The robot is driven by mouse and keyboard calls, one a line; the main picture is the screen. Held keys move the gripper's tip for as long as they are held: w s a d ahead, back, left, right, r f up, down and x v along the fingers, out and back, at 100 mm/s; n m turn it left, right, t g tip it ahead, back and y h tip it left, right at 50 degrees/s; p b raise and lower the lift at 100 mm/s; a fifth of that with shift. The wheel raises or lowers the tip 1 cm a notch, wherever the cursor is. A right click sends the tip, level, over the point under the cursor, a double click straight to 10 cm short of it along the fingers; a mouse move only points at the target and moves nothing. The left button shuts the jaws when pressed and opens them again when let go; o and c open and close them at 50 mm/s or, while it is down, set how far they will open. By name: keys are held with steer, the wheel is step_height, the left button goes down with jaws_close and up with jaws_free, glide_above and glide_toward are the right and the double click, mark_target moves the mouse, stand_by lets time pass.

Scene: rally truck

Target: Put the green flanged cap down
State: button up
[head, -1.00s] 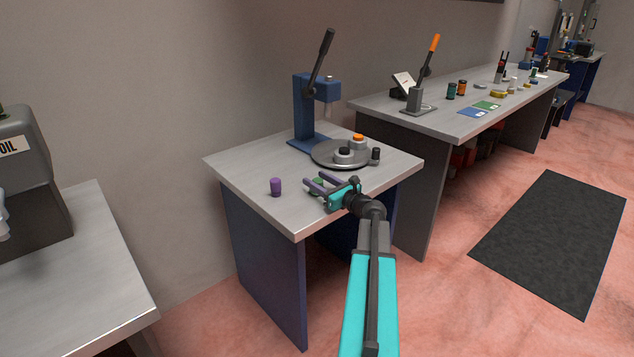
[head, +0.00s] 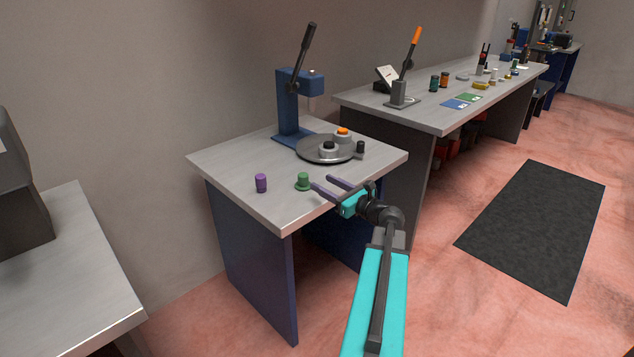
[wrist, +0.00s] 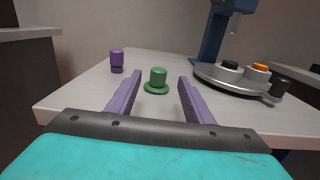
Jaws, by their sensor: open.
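The green flanged cap (head: 303,181) stands upright on the small grey table (head: 232,162), flange down, near its front. It also shows in the wrist view (wrist: 157,80), ahead of my fingers and roughly centred between them. My gripper (head: 325,187) is open and empty, to the right of the cap in the head view and apart from it. In the wrist view, a gap of bare tabletop lies between my purple fingers (wrist: 157,97) and the cap.
A purple cylinder (head: 261,183) stands left of the cap. A round turntable (head: 313,155) with black and orange-topped parts sits behind, beside a blue lever press (head: 288,105). A long bench (head: 425,117) stands to the right. The table's front left is clear.

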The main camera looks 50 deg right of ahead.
steer(key=shift+s, duration=0.5)
stand_by(0.6)
